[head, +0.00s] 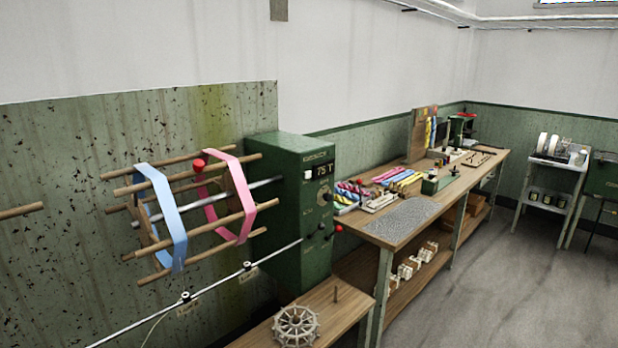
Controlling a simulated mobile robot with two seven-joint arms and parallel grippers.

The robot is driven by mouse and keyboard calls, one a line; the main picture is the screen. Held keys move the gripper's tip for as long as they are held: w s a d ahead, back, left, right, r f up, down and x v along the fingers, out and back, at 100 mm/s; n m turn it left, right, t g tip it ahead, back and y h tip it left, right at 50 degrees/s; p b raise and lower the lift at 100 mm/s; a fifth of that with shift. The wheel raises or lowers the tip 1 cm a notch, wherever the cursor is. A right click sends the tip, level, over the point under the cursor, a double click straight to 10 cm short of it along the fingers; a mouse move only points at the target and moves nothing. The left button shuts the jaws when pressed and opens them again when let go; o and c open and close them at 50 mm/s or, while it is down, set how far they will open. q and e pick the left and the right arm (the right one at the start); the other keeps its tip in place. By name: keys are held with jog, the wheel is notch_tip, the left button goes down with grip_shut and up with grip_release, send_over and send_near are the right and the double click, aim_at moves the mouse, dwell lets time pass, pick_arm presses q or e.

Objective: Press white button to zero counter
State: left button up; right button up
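The green machine cabinet (303,225) stands against the wall left of the workbench. Near the top of its front is a dark counter display (325,170) that seems to read 75 and a further character. A small white button (308,175) sits just left of the display. Below them are a round dial (326,197) and small knobs or levers, one with a red tip (338,228). Neither of my grippers is in view, and nothing touches the button.
A wooden reel (190,210) with blue and pink bands juts left from the cabinet. A low wooden shelf (345,315) with a spoked wheel (296,326) is in front. A long workbench (395,235) runs right. Open floor (500,270) lies beyond it.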

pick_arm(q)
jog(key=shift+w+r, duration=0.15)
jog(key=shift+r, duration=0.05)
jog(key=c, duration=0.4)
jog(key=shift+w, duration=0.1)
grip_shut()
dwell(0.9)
